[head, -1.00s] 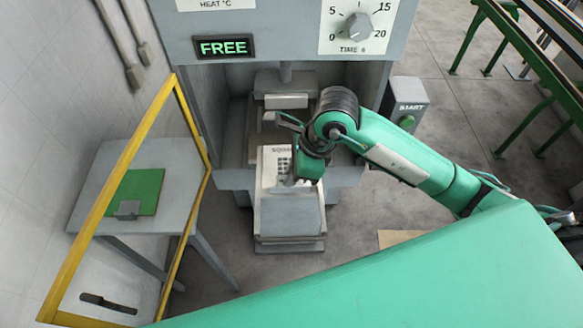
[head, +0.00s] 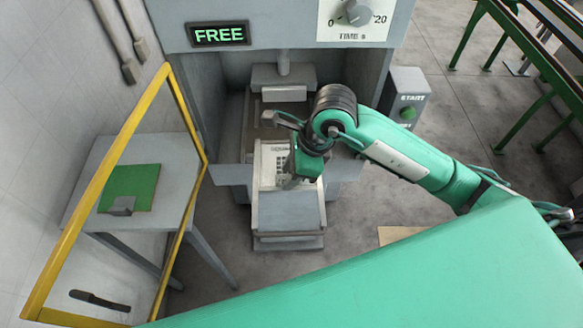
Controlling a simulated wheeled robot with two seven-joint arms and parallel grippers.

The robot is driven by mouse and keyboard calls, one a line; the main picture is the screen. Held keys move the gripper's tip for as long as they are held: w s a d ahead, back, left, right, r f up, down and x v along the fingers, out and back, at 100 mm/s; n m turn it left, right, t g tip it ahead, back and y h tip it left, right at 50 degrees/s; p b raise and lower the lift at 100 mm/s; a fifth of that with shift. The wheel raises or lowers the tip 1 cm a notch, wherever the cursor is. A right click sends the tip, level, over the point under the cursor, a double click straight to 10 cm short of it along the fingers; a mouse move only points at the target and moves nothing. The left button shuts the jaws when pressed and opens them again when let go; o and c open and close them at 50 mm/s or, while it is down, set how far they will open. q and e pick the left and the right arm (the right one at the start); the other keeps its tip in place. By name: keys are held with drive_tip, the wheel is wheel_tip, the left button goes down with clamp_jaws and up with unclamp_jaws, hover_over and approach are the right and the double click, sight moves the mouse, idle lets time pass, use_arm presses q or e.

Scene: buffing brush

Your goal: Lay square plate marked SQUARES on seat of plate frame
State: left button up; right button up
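The white square plate with black lettering and small dark squares (head: 271,164) lies in the front of the press opening, above a grey drawer-like part (head: 290,212). The lettering is partly covered and only its start reads. My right gripper (head: 297,181) points down over the plate's right side. Its fingertips are small and partly hidden by the wrist, so I cannot tell whether they grip the plate or are open. I cannot tell the seat of the plate frame apart from the grey parts around the plate. My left gripper is out of view.
The press head (head: 284,76) hangs behind the plate. A yellow-framed door (head: 112,155) stands open at left, before a grey table (head: 178,165) with a green plate (head: 132,187). A START box (head: 405,97) is at right. The display (head: 220,35) reads FREE.

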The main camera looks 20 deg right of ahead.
drive_tip(key=shift+d+r, duration=0.2)
drive_tip(key=shift+r, duration=0.25)
drive_tip(key=b+v, duration=0.3)
drive_tip(key=v, duration=0.9)
drive_tip(key=shift+d+r, duration=0.2)
drive_tip(key=shift+r, duration=0.15)
drive_tip(key=shift+s, duration=0.15)
